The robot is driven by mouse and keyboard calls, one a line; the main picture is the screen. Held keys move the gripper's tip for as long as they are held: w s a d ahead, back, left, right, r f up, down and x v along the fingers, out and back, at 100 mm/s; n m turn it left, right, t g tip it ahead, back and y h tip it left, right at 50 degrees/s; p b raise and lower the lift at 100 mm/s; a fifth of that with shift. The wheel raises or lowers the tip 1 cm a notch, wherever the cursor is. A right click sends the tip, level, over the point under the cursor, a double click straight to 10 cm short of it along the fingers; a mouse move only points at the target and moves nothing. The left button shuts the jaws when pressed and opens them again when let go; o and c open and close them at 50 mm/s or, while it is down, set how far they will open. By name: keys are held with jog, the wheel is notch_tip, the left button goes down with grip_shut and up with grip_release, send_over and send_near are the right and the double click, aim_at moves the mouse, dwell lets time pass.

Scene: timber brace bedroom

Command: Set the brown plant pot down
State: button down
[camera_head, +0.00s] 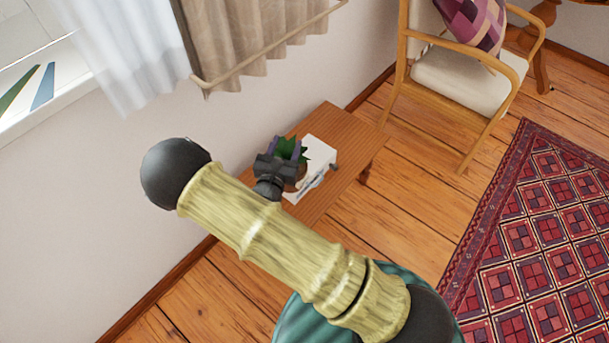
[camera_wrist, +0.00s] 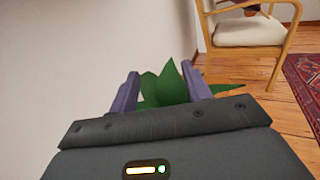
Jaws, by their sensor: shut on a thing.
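My gripper (camera_head: 284,150) is over a low wooden table (camera_head: 352,141) in the head view. In the wrist view its two purple fingers (camera_wrist: 157,90) stand on either side of a green leafy plant (camera_wrist: 163,86). The gripper is shut on the brown plant pot (camera_head: 299,181), of which only a small part shows below the leaves in the head view. In the wrist view the pot is hidden behind the gripper body. I cannot tell whether the pot touches the table.
The table's far right end is bare. A wooden armchair (camera_head: 456,78) and a red patterned rug (camera_head: 545,220) are to the right. A wall and curtain (camera_head: 240,40) border the left.

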jog(key=s+a+f+b, duration=0.3)
jog(key=a+f+b, duration=0.6)
jog(key=b, duration=0.5)
jog(key=shift+s+f+h, duration=0.25)
jog(key=shift+f+h, duration=0.05)
jog(key=shift+f, duration=0.25)
notch_tip(320, 180, down, 6)
jog(key=b, duration=0.3)
jog(key=shift+f, duration=0.1)
